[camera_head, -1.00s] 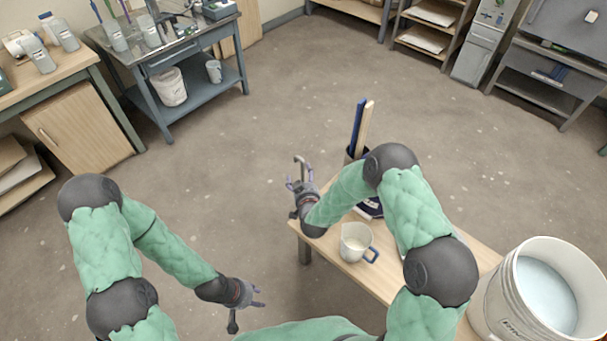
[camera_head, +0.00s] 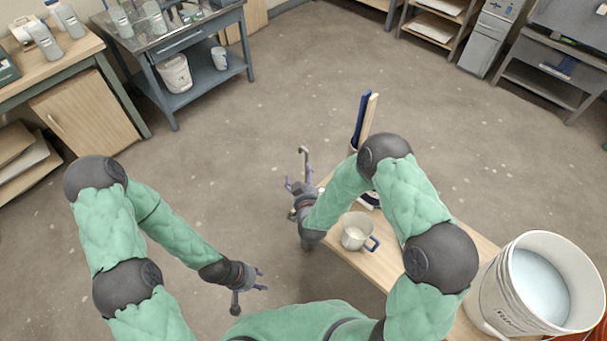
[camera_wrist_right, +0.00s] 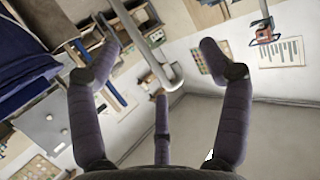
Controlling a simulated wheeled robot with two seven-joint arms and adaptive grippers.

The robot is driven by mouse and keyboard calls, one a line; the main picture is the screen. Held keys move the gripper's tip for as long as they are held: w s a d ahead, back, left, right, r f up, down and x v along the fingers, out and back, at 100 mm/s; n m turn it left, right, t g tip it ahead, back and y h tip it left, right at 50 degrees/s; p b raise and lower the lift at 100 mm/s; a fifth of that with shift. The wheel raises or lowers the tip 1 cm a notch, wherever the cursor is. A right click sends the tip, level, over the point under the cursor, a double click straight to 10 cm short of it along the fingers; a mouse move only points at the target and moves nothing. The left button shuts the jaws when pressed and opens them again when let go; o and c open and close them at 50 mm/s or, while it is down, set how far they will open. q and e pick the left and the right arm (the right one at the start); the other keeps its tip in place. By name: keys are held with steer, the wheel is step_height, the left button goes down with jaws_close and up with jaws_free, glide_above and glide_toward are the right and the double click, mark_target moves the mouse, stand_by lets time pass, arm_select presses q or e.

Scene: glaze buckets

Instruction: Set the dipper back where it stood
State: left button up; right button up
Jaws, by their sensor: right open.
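A thin hooked grey rod (camera_head: 304,158), which may be the dipper's handle, rises beside my right gripper (camera_head: 300,187) in the head view. In the right wrist view, a grey rod (camera_wrist_right: 140,45) with a bent end runs between the spread fingers of my right gripper (camera_wrist_right: 160,75). I cannot tell whether they touch, and no dipper bowl shows. The right gripper is open near the left end of the wooden table (camera_head: 370,270). My left gripper (camera_head: 260,280) is low over the floor, its fingers apart with nothing visible between them.
A pale jug (camera_head: 353,232) with a blue handle stands on the table. A large white bucket (camera_head: 500,300) of pale liquid is at the right. Blue and wooden sticks (camera_head: 364,118) stand behind my right arm. A steel workbench (camera_head: 185,48) is at the back left. Open floor lies between.

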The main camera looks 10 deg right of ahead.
steer(key=s+a+r+p, duration=0.2)
steer(key=s+a, duration=0.1)
steer(key=s, duration=0.3)
steer(key=shift+s+r+p, duration=0.15)
steer(key=shift+s+p, duration=0.15)
steer(key=shift+s, duration=0.05)
stand_by(0.5)
stand_by(0.6)
